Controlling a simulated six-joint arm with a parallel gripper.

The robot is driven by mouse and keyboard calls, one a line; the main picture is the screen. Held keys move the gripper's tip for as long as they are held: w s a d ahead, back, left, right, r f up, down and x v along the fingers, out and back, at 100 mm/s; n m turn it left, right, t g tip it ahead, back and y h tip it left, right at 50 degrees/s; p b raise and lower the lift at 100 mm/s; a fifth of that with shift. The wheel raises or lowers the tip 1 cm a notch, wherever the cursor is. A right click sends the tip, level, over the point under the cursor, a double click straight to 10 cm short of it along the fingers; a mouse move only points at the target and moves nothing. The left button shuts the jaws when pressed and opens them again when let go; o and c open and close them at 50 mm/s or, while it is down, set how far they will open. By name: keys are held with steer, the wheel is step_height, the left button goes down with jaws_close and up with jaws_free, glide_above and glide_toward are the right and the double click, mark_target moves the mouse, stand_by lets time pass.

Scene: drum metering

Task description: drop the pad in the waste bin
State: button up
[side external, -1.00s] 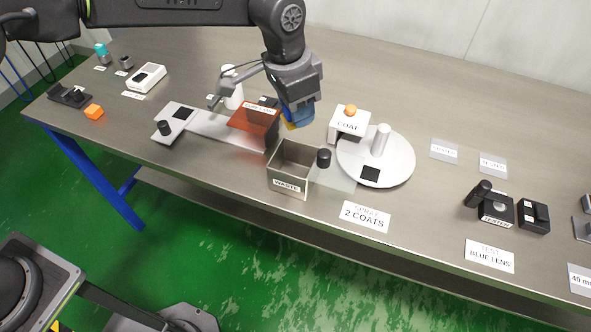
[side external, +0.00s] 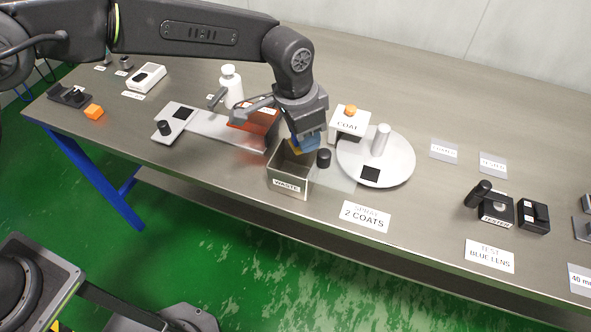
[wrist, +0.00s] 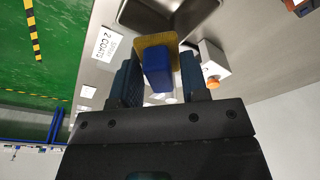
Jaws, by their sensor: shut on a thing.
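The pad, a blue block with a yellow-tan face, is held between the fingers of my gripper (wrist: 160,80). The pad (wrist: 157,68) shows clearly in the wrist view, its tan face outward. In the side view my gripper (side external: 305,143) is over the back part of the waste bin, and a bit of the pad's tan face (side external: 294,146) shows. The waste bin (side external: 288,186) is a grey open box with a WASTE label. Its rim also shows at the top of the wrist view (wrist: 128,14). My gripper hides part of the bin's back rim.
An orange-red translucent guard (side external: 250,122) and a white bottle (side external: 231,85) stand left of the bin. A black knob (side external: 324,158), the COAT box (side external: 348,123) and a round white turntable (side external: 400,170) stand close on the right.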

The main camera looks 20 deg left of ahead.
steer(key=o, duration=1.1)
steer(key=shift+c, duration=0.2)
step_height(320, 180, up, 14)
steer(key=s+a, duration=0.1)
steer(key=shift+s+a, duration=0.2)
steer(key=shift+a, duration=0.05)
steer(key=shift+f, duration=0.15)
